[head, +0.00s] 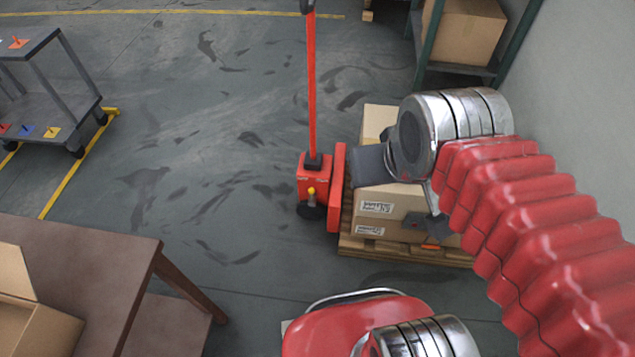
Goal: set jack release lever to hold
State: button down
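A red pallet jack (312,183) stands on the floor near the middle, with its long red handle (311,90) upright. A small lever with a yellow end (311,192) shows low on the front of its red body; I take it for the release lever. Its exact setting is too small to tell. My gripper (428,230) is to the right of the jack, in front of stacked cartons and apart from the lever. It is dark and partly hidden by my chrome wrist, so I cannot tell whether its fingers are open.
Cartons (388,205) sit on a wooden pallet (364,249) beside the jack. A shelf with a carton (465,30) stands behind. A grey cart (52,95) is at left, and a brown table (95,262) is front left. The floor left of the jack is clear.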

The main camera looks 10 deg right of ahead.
aim_at(312, 196)
jog(key=u, duration=0.5)
jog(key=i, duration=0.9)
jog(key=u, duration=0.65)
